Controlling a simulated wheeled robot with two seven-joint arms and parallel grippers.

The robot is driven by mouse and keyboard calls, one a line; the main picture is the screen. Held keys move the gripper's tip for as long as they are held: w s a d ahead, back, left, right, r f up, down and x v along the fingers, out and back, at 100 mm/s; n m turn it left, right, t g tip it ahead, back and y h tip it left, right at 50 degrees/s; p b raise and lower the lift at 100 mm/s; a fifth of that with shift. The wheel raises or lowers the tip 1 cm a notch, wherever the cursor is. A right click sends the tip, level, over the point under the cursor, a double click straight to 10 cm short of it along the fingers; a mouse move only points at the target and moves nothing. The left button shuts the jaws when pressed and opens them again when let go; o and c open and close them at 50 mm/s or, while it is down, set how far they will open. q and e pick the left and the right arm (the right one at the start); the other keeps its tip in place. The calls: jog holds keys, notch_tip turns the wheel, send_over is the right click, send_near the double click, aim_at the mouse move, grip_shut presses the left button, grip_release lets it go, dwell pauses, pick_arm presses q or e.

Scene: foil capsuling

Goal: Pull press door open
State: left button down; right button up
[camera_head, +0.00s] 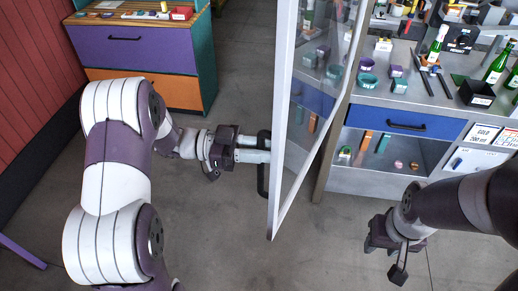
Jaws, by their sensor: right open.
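The press door (277,185) has a white frame and a glass pane. It stands swung out toward me at an angle. Its black vertical handle (262,180) is on the left side of the frame. My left gripper (254,150) comes in from the left with its two pale fingers around the handle, seemingly shut on it; the contact is partly hidden. My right gripper (385,258) is open and empty, low at the right, over the floor and apart from the door.
Right of the door, a grey workbench (400,95) carries green bottles (495,65), a black box (477,93) and small cups. It has a blue drawer (405,124). A purple and orange cabinet (145,60) stands back left. Floor between is clear.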

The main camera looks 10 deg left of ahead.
dwell(0.3)
pick_arm(q)
jog(key=c, duration=1.1)
grip_release()
jog(key=s+a+b, duration=0.1)
jog(key=a+b, duration=0.4)
jog(key=a, duration=0.7)
jog(key=shift+a, duration=0.25)
